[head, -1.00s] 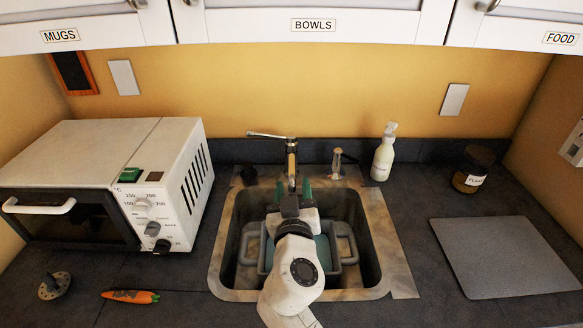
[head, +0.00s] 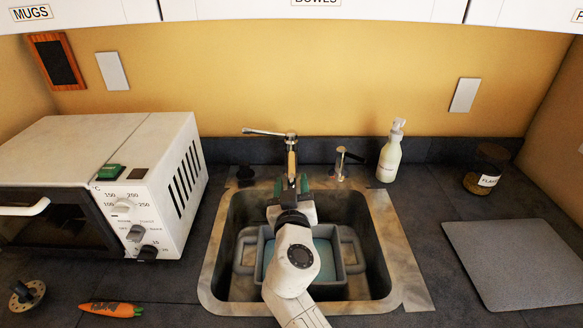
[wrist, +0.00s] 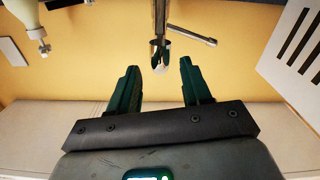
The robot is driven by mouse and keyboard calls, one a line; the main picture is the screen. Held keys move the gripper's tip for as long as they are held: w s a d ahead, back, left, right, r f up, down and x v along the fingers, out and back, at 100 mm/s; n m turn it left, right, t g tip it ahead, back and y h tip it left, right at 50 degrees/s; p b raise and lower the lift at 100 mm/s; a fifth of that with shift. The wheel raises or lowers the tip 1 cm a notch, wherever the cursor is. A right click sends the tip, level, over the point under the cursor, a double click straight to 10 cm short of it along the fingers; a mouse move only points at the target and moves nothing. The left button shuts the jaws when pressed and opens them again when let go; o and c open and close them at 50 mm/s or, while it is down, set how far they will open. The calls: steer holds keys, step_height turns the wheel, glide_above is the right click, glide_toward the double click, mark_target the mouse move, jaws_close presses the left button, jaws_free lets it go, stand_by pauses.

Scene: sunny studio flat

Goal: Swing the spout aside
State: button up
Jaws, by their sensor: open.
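The faucet (head: 291,143) stands behind the sink, with a side lever (head: 262,132) pointing left. Its spout (head: 291,163) points forward over the basin, toward me. In the wrist view the spout's end (wrist: 159,50) shows just beyond and between my fingertips. My gripper (head: 291,184) is open, its green fingers on either side of the spout's line. The wrist view also shows my gripper (wrist: 159,68) with a wide empty gap. I see no clear contact with the spout. My arm hides part of the basin.
A grey tub (head: 246,256) with handles sits in the sink (head: 388,245). A small dispenser (head: 340,162) and a white soap bottle (head: 390,155) stand right of the faucet. A grey board (head: 515,265) lies right.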

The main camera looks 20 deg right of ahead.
mark_target(292, 166)
steer(key=shift+p+x, duration=0.3)
steer(key=shift+x, duration=2.85)
steer(key=shift+c, duration=0.2)
jaws_close()
